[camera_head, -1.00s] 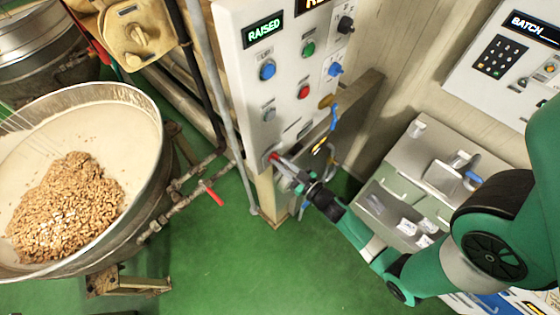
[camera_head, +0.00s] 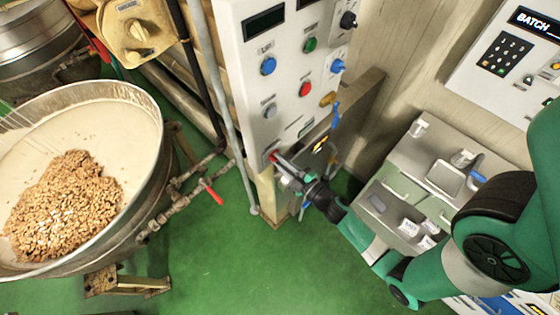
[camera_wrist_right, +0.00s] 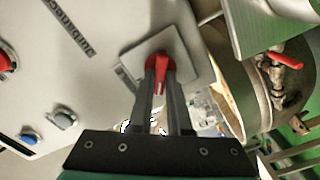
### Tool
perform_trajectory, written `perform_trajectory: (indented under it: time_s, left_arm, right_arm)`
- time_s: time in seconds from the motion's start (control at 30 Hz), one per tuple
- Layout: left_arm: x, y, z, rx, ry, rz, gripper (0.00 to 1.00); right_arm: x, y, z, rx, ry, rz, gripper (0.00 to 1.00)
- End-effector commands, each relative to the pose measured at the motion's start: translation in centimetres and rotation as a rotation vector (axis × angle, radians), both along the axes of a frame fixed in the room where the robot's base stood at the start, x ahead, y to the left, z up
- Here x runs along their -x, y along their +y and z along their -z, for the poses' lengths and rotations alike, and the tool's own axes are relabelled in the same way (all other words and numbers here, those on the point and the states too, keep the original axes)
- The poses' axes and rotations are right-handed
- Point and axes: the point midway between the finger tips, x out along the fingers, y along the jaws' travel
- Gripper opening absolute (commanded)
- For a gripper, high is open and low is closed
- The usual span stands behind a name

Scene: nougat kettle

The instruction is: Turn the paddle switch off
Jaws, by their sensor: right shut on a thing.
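A red rotary switch (camera_wrist_right: 158,66) with a flat handle sits on a light square plate at the lower edge of the white control panel (camera_head: 255,85). In the head view the switch (camera_head: 272,155) is mostly hidden by my right gripper (camera_head: 279,162). My right gripper, seen in the wrist view (camera_wrist_right: 160,82), is shut with one finger on each side of the red handle. The handle lies along the fingers. I cannot read its label, so I cannot tell whether it is the paddle switch. My left gripper is not in view.
A blue selector (camera_head: 337,66), black knob (camera_head: 348,20), and several push buttons are above on the panel. Its display (camera_head: 264,23) is dark. A kettle (camera_head: 155,150) of nuts stands left. A grey pipe (camera_head: 225,110) runs beside the panel. Trays (camera_head: 445,178) stand right.

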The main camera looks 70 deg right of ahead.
Motion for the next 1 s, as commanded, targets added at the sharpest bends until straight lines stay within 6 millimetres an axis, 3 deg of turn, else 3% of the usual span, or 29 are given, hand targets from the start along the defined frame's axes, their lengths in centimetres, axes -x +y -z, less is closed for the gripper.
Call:
perform_trajectory:
  time_s: [0.5,1.0]
  left_arm:
    - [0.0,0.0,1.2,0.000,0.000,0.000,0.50]
    - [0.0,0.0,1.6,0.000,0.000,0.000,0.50]
  right_arm:
    - [0.0,0.1,0.3,0.407,0.182,0.000,0.00]
    - [0.0,0.1,0.3,0.562,0.251,0.000,0.00]
